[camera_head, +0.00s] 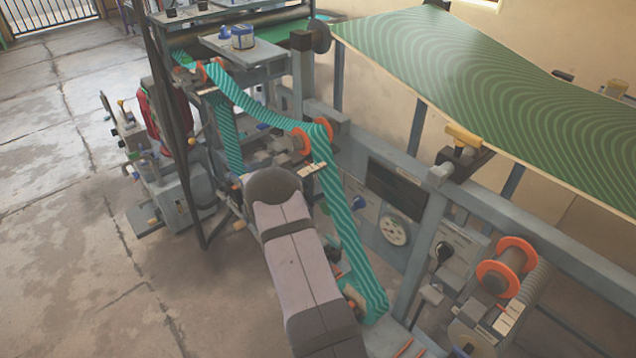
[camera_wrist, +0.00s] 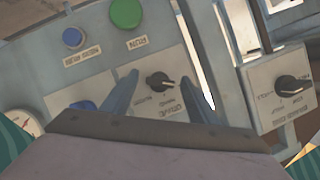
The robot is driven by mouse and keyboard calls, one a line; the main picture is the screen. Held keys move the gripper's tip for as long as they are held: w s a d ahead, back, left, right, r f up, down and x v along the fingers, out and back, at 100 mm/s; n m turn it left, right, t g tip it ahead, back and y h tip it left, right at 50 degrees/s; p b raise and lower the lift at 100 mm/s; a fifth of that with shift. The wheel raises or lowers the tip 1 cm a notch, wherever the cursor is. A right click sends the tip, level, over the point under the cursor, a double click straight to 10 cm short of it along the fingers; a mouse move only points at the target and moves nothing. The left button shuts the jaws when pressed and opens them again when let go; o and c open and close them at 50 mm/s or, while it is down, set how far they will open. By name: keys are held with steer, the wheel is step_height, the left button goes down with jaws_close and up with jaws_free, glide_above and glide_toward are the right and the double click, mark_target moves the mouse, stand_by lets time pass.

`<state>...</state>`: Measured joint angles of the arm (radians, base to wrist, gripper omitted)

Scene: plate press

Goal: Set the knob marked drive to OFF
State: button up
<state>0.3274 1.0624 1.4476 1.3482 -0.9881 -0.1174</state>
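In the wrist view a small black rotary knob (camera_wrist: 160,82) sits on a pale grey panel (camera_wrist: 60,101), in the gap between the fingertips. Its pale pointer mark points to the picture's right. My gripper (camera_wrist: 161,66) is open, one finger to each side of this knob, with no clear contact. A second, larger black knob (camera_wrist: 292,85) is on a separate box at the right, outside the fingers; its label is also too small to read. In the head view my arm hides the gripper.
A blue button (camera_wrist: 73,37), a green button (camera_wrist: 125,12) and another blue part (camera_wrist: 84,105) lie near the knob. In the head view a teal striped web (camera_head: 345,220), a round gauge (camera_head: 394,230) and orange-flanged spool (camera_head: 508,265) crowd the frame; open floor lies left.

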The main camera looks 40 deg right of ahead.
steer(key=v, duration=0.7)
stand_by(0.4)
steer(key=shift+a, duration=0.15)
